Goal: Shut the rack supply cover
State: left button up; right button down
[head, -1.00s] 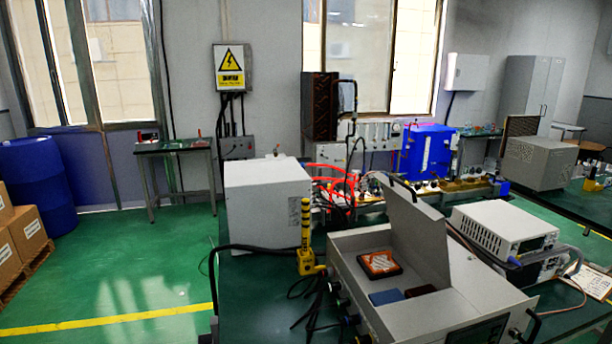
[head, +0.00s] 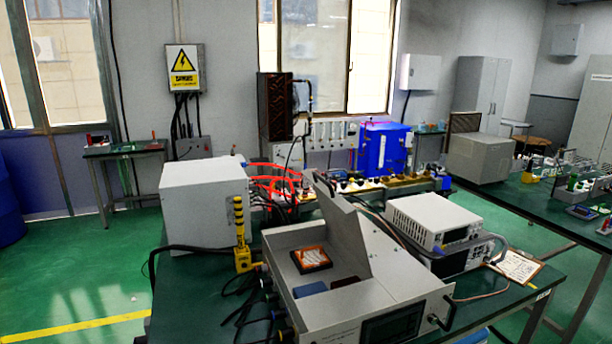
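The rack supply (head: 345,318) is a light grey box with a small dark display on its front, standing on the green bench in the lower middle of the head view. Its cover (head: 342,232) is a grey panel that stands raised and tilted at the right side of the open top. Inside the open top I see an orange-framed dark piece (head: 311,258), a blue block (head: 310,289) and a dark red block (head: 345,282). Neither of my grippers shows in the head view.
Stacked instruments (head: 435,222) and a clipboard (head: 518,266) are to the right. Green floor is free at the left.

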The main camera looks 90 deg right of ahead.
aim_at(340, 217)
jog(key=k, duration=0.9)
jog(key=z, duration=0.4)
